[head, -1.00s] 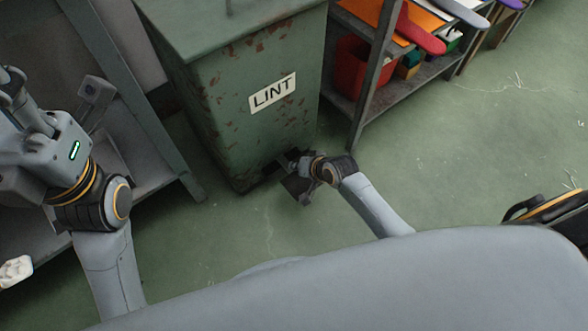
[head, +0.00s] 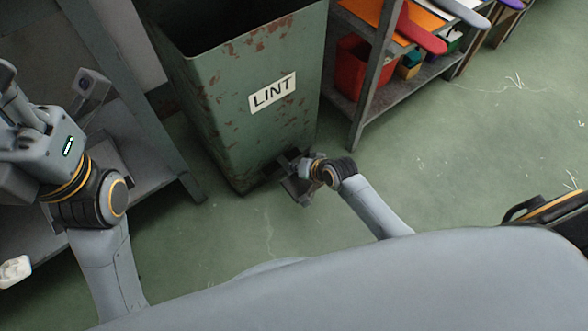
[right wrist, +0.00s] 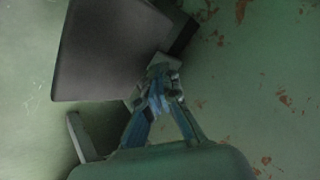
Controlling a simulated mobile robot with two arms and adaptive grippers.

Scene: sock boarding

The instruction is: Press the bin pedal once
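The green, rust-spotted bin (head: 235,100) with a LINT label (head: 272,92) stands in the middle of the head view. Its top is open and the dark inside shows; the raised lid is not in view. The dark pedal plate (head: 300,190) is low at the bin's front; it also shows large in the right wrist view (right wrist: 110,50). My right gripper (head: 294,163) is down at the pedal, its fingers (right wrist: 162,72) drawn together and apparently touching the plate's edge, with nothing held. My left gripper (head: 22,100) is raised at the left, its fingertips unclear.
A grey metal table (head: 150,125) stands left of the bin. A shelf (head: 362,95) at the right holds a red bin (head: 357,68) and coloured boards. The green floor (head: 460,140) to the right is clear. A white item (head: 14,271) lies at the lower left.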

